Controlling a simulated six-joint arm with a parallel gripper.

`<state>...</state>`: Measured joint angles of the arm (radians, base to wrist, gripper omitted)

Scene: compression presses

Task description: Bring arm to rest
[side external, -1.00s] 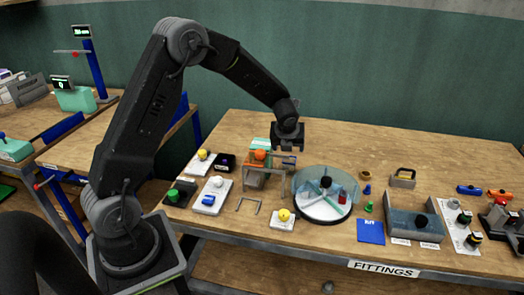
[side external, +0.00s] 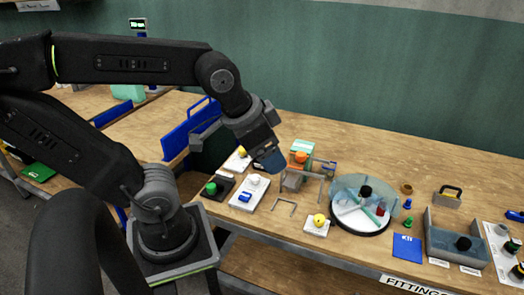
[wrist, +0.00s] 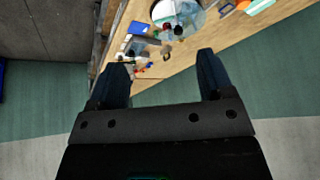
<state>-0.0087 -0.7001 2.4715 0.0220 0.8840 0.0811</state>
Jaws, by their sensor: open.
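My gripper (side external: 270,158) is raised at the end of my folded arm, above the left part of the fittings table (side external: 290,255). It is empty. In the wrist view, the two dark fingers of my gripper (wrist: 163,75) stand wide apart with nothing between them. The table edge and some small fittings show far beyond them. In the side view the gripper hides part of what lies behind it.
The table holds an orange-topped press fixture (side external: 298,158), a round clear-walled turntable (side external: 345,220), a yellow button block (side external: 318,222), a blue card (side external: 407,248) and a grey tray (side external: 457,256). A blue panel (side external: 188,132) stands behind my arm.

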